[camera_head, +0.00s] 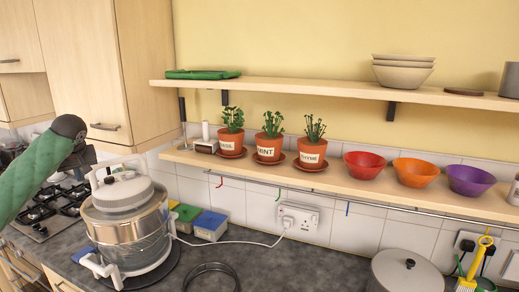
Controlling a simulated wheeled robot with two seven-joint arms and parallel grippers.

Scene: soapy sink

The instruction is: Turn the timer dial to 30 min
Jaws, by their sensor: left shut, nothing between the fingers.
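A countertop oven (126,225) with a glass bowl, a steel band and a white lid (122,190) stands on the worktop at the left of the head view. A white handle (94,178) rises from its lid. I cannot make out a timer dial or its markings at this size. My left gripper (86,157), dark grey at the end of a green-sleeved arm, is just above and left of the lid, close to the handle. It is shut and empty; whether it touches the handle I cannot tell. My right gripper is not in view.
A gas hob (40,212) lies left of the oven. Small coloured tubs (210,226) stand behind it, and a white cable runs to a wall socket (298,219). A shelf (330,181) with potted herbs and bowls overhangs the worktop. A lidded pot (406,273) is at the right.

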